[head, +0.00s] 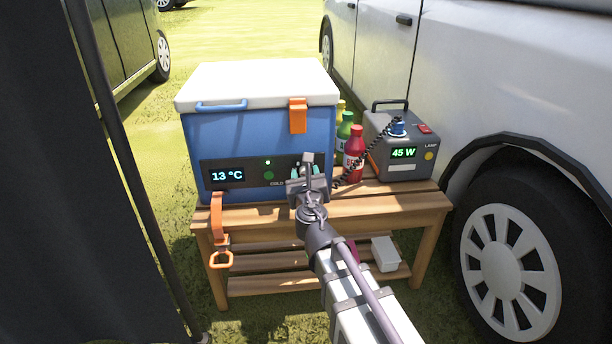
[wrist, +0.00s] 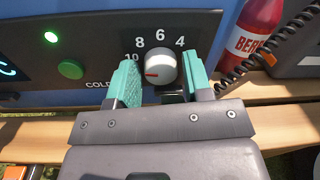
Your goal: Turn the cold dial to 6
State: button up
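The white cold dial (wrist: 161,70) sits on the cooler's dark panel in the wrist view, with 4, 6, 8 and 10 around it. Its red mark points left, just below the 10; the 6 is straight above the dial. My gripper (wrist: 162,63) is open, with one teal finger left of the dial and the other right of it. I cannot tell whether either finger touches it. In the head view, my gripper (head: 308,172) is in front of the panel's right part and hides the dial. The cooler's display (head: 227,176) reads 13 °C.
The blue cooler (head: 240,135) stands on a wooden bench (head: 380,207). A red bottle (head: 355,155) and a grey power box (head: 378,160) with a coiled black cord stand to its right. An orange strap (head: 218,222) hangs at the front left. A green button (wrist: 70,69) is left of the dial.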

jog(key=c, duration=0.6)
jog(key=shift+m, duration=0.4)
jog(key=shift+d+m+g+y+p, duration=0.15)
jog(key=shift+m+p, duration=0.1)
jog(key=shift+m, duration=3.35)
jog(key=shift+m+g+y+p, duration=0.15)
jog(key=shift+m+p, duration=0.1)
jog(key=shift+m, duration=3.35)
